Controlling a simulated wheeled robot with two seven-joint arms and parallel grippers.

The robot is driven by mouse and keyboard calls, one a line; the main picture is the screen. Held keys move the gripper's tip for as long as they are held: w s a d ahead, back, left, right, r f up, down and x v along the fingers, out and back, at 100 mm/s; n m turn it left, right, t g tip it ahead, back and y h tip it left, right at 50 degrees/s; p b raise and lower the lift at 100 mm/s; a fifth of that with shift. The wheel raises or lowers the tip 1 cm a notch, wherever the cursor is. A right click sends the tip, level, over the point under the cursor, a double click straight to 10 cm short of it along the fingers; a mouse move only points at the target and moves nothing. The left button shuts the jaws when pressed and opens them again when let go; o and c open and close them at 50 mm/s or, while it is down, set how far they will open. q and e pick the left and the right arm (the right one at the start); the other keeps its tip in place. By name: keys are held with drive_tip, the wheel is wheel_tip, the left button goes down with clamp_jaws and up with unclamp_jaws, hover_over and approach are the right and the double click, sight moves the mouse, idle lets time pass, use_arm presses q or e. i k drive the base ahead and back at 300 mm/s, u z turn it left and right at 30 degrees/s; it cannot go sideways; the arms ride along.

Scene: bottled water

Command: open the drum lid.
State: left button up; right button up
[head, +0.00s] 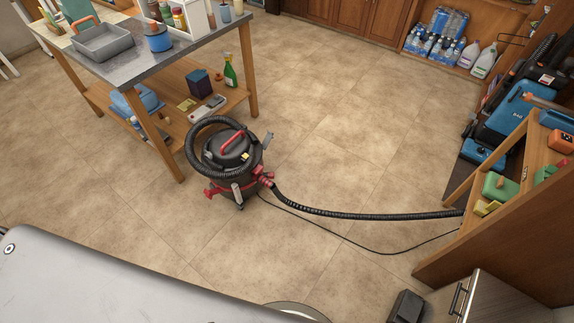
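A drum-type shop vacuum (236,180) stands upright on the tiled floor near the middle of the head view. Its black lid (232,152) has a red handle (233,140) on top and appears to sit on the drum. A ribbed black hose loops around the lid and hides part of its edge. Red parts show low on the drum at the left and right; I cannot tell whether any are lid latches. Neither of my grippers is in view.
The hose (370,215) and a thin black cord (330,242) run right across the floor to a wooden shelf unit (500,190). A work table (165,60) stands behind and left of the vacuum. Bottled water (433,45) sits at the back right.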

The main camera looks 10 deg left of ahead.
sight(227, 145)
drive_tip(key=z, duration=0.05)
drive_tip(key=i, duration=0.9)
drive_tip(key=u, duration=0.65)
